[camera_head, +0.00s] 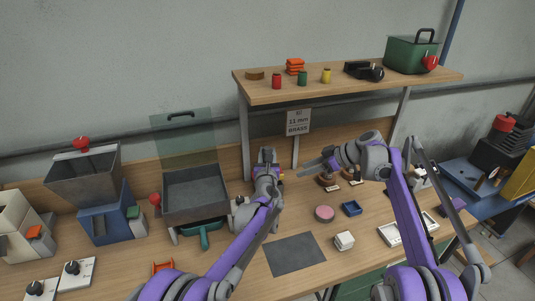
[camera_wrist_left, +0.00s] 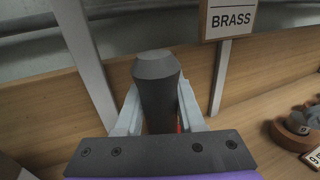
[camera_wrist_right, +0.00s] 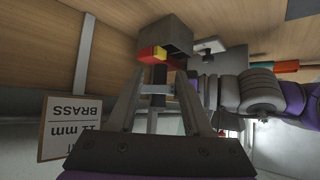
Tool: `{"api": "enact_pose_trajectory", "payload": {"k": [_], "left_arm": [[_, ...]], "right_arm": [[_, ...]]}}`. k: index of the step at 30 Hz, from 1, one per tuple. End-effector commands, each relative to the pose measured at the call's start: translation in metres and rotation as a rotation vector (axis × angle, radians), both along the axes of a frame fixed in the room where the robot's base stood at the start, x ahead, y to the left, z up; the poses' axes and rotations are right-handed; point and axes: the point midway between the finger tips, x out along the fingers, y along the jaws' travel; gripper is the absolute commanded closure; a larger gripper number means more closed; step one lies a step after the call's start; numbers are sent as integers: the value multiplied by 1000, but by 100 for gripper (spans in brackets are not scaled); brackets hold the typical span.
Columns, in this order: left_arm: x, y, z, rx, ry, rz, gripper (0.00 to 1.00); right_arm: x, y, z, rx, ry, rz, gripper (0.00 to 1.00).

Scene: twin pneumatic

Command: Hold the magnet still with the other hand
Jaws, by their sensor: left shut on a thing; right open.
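The magnet appears to be a dark grey upright shaft (camera_wrist_left: 157,80) with a red and yellow part (camera_wrist_right: 151,54) at its lower end. My left gripper (camera_head: 267,158) is shut on the shaft, below the brass sign; its fingers flank the shaft in the left wrist view (camera_wrist_left: 157,108). My right gripper (camera_head: 312,163) is open and empty, to the right of the left gripper and pointing toward it. In the upside-down right wrist view, the shaft shows between its spread fingers (camera_wrist_right: 160,85), apparently beyond the tips. The magnet is mostly hidden in the head view.
The "11 mm BRASS" sign (camera_head: 298,122) hangs behind, near the shelf (camera_head: 340,87) and its posts. A grey bin (camera_head: 195,190) stands left. A pink disc (camera_head: 324,213), a blue tray (camera_head: 351,208) and a white block (camera_head: 344,240) lie in front, beside a dark mat (camera_head: 295,255).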

Motion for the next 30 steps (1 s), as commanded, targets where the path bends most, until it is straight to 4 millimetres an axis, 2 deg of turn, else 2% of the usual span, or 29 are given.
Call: {"api": "enact_pose_trajectory", "payload": {"k": [3,11,30], "left_arm": [[0,0,0,0,0,-1,100],[0,0,0,0,0,-1,100],[0,0,0,0,0,-1,100]], "right_arm": [[0,0,0,0,0,0,52],[0,0,0,0,0,0,99],[0,0,0,0,0,0,100]]}}
